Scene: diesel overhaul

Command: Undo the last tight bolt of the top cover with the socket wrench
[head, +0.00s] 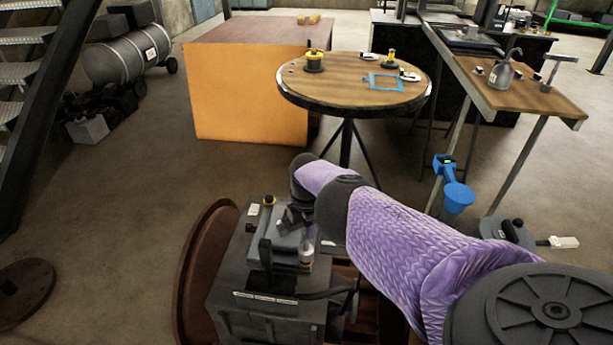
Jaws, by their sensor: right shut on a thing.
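The diesel engine (262,318) stands at the bottom middle of the head view, with its top cover (287,243) on its upper side. My right arm comes in from the right, and its gripper (296,217) is low over the cover. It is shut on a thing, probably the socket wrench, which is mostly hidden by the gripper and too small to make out. A pale, short cylinder (306,253) shows just below the gripper at the cover's right side; I cannot tell if it is a socket or a bolt. The cover's bolts are not clear. My left gripper is out of view.
A round table (330,95) behind the engine holds yellow items and a blue frame (384,82). A wooden bench (530,98) with an oil can (502,75) stands right. An orange box (240,95) stands behind.

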